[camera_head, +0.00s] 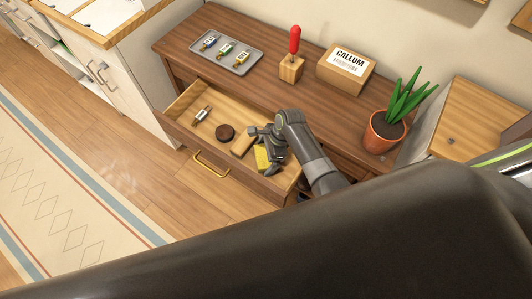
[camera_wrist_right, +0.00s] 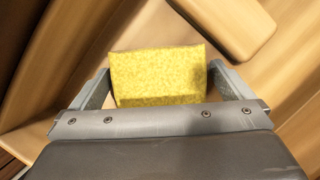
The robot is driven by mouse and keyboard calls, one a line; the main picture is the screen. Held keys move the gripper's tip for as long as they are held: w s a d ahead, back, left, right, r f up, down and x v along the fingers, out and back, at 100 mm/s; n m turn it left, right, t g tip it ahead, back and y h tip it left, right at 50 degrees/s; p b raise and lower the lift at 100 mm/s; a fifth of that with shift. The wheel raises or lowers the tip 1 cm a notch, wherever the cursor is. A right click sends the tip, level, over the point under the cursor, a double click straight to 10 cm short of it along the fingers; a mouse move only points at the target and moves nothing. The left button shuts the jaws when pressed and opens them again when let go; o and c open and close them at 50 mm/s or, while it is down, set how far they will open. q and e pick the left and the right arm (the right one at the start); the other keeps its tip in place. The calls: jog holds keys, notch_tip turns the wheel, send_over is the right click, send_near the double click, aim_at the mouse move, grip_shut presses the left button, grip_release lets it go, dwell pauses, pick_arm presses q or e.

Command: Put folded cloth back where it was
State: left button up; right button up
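The folded cloth (camera_head: 262,158) is a small yellow rectangle at the right end of the open drawer (camera_head: 182,126). In the right wrist view the yellow cloth (camera_wrist_right: 158,76) lies between the two fingertips. My right gripper (camera_head: 267,148) is low in the drawer at the cloth and partly covers it. In the right wrist view my right gripper (camera_wrist_right: 160,72) has its fingers wide apart. A narrow gap shows at the right finger; whether the left finger touches the cloth I cannot tell. My left gripper is not in view.
The drawer also holds a brown block (camera_head: 242,146), a dark round thing (camera_head: 225,132) and a small metal-and-white item (camera_head: 201,114).

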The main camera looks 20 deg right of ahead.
jog(key=p+v, duration=0.1)
jog(key=v, duration=1.1)
jog(key=shift+r, duration=0.1)
